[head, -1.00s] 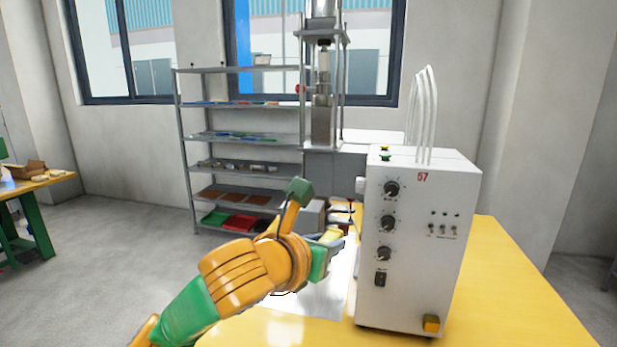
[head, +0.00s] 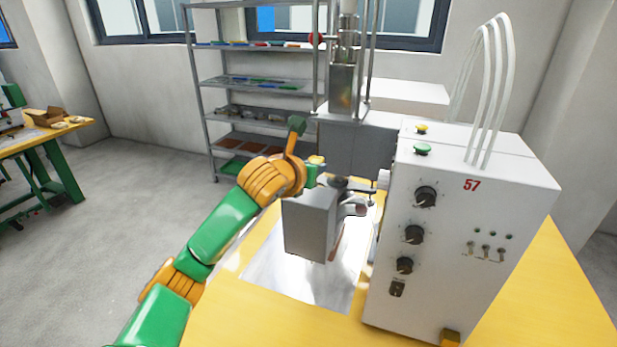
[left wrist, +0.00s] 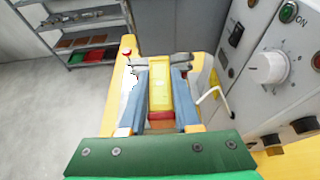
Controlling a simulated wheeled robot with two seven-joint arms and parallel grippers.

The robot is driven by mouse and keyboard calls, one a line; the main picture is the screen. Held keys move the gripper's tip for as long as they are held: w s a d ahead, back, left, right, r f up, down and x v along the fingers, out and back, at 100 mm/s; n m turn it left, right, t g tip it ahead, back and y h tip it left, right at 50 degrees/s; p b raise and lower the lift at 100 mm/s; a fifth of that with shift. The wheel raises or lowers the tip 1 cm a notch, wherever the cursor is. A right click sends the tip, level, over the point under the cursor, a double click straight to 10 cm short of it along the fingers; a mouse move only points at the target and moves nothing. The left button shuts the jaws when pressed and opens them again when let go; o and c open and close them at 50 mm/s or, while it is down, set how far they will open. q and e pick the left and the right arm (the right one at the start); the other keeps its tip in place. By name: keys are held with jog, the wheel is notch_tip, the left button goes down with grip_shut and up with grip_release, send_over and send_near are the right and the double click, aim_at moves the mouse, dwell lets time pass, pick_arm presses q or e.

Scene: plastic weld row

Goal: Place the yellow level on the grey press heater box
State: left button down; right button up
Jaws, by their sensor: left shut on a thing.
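The yellow level (left wrist: 160,92) is between the two fingers of my left gripper (left wrist: 161,95) in the left wrist view. In the head view, only a small yellow part of the level (head: 317,159) shows beside my left gripper (head: 312,172). My left gripper is shut on it. It appears above and behind a grey box (head: 308,228) over the shiny plate. Another grey box-shaped part of the press (head: 360,152) is under the press column. I cannot tell for sure which one is the heater box. My right gripper is not in view.
A white control box (head: 450,260) with knobs and the number 57 stands close on the right, with white tubes on top. The shiny metal plate (head: 275,280) lies on the yellow table (head: 225,325). A shelf rack (head: 255,60) stands behind.

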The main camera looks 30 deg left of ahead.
aim_at(309, 195)
pick_arm(q)
jog(key=shift+w+a+f, duration=0.45)
jog(key=shift+f, duration=0.2)
jog(key=shift+w+a+f, duration=0.4)
jog(key=shift+f, duration=0.2)
notch_tip(309, 195, down, 2)
jog(key=p, duration=0.2)
jog(key=shift+f+p, duration=0.15)
jog(key=shift+p, duration=0.2)
jog(key=shift+s+d+f, duration=0.1)
jog(key=shift+s+f, duration=0.05)
jog(key=shift+f, duration=0.45)
jog(key=c, duration=0.6)
grip_release()
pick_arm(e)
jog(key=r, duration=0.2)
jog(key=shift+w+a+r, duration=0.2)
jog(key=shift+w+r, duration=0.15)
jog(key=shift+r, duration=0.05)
pick_arm(q)
jog(key=shift+r, duration=0.15)
